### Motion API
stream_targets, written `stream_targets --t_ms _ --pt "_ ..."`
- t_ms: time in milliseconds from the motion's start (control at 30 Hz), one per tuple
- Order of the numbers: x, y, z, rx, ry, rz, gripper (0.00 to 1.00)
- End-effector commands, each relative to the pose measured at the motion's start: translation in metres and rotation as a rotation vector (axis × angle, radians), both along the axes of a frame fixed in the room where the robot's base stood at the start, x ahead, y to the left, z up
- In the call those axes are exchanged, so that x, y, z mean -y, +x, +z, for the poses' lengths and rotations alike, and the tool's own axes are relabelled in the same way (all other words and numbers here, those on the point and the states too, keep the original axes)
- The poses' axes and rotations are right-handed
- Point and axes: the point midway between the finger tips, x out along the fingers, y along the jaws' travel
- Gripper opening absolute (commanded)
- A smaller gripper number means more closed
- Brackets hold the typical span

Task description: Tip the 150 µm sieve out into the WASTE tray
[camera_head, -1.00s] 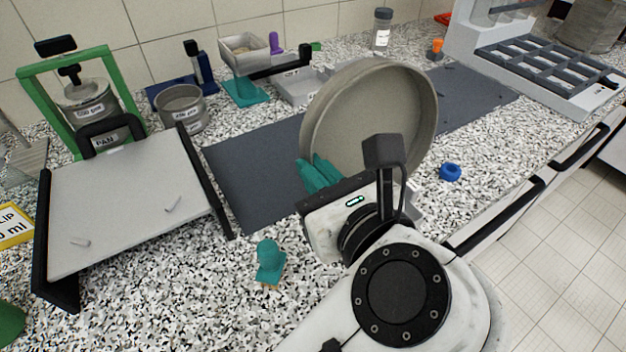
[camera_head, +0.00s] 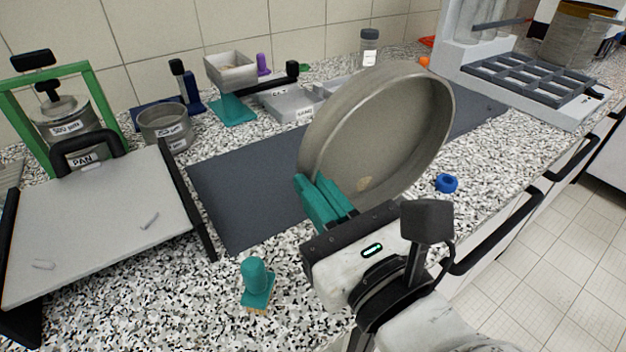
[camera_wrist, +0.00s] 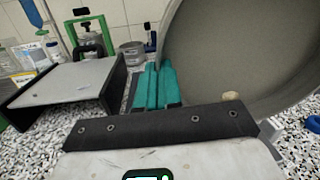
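A large round grey metal sieve (camera_head: 385,135) is held up on its side, tilted, with its open face towards the right in the head view. No label shows on it, so I cannot read its size. A small tan patch of material (camera_head: 364,184) lies inside near its lower rim; it also shows in the wrist view (camera_wrist: 231,97). My gripper (camera_head: 322,200) has teal fingers, shut on the sieve's lower left wall. The fingers also show in the wrist view (camera_wrist: 155,88).
A dark mat (camera_head: 240,185) lies under the sieve. A tilted grey board (camera_head: 95,225), a green-framed stand (camera_head: 75,110) and a small labelled sieve (camera_head: 165,125) are left. A teal brush (camera_head: 257,285) stands in front. A blue ring (camera_head: 446,183) lies right, near the counter edge.

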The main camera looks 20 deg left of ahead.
Motion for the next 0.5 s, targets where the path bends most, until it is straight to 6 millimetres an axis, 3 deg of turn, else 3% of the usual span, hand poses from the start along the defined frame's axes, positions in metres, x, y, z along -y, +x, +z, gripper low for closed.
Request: stream_targets --t_ms 433,500 --pt "0.006 -0.007 0.002 0.072 0.076 -0.003 0.0" --pt "0.008 -0.009 -0.006 0.096 0.099 -0.002 0.0"
